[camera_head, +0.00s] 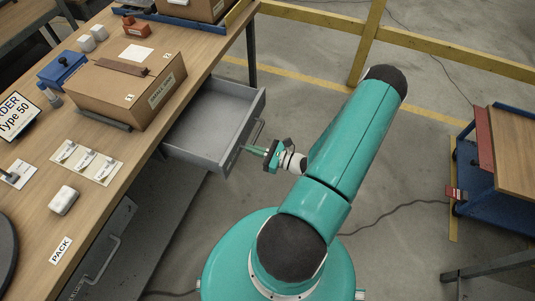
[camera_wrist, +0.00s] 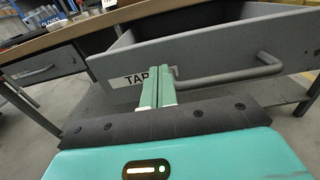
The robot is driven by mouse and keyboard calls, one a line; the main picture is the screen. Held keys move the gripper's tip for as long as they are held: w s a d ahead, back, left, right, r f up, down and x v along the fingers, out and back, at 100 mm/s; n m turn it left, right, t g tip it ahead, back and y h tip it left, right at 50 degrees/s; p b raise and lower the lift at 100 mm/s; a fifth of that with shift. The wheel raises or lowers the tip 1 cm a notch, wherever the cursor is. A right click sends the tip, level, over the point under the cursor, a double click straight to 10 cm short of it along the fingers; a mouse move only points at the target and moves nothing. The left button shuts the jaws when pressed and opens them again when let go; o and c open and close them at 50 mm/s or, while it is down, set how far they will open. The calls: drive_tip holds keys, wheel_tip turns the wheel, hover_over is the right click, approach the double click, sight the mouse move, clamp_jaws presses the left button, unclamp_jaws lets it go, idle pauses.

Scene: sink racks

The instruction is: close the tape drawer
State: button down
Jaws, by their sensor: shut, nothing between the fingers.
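The tape drawer (camera_head: 212,118) is a grey metal drawer that sticks out from under the bench, open and empty in the head view. In the wrist view its front (camera_wrist: 215,50) fills the upper middle, with a label starting "TAP" and a grey bar handle (camera_wrist: 225,76). My gripper (camera_head: 246,149) is just outside the drawer front, close to the handle. In the wrist view my gripper's green fingers (camera_wrist: 157,72) are together and overlap the label by the handle's left end. I cannot tell whether they touch the front. Nothing is held.
A cardboard box (camera_head: 125,90) stands on the wooden bench (camera_head: 190,50) above the drawer. Another drawer (camera_head: 107,248) with a handle is at the lower left. A blue cart (camera_head: 490,185) stands at the right. Grey floor lies between, with a dark cable on it.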

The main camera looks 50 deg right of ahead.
sight(237, 144)
drive_tip(key=shift+x, duration=1.55)
drive_tip(key=x, duration=2.4)
drive_tip(key=shift+w+f, duration=0.1)
drive_tip(key=shift+w, duration=0.2)
drive_tip(key=shift+w+a, duration=0.2)
drive_tip(key=shift+w, duration=0.15)
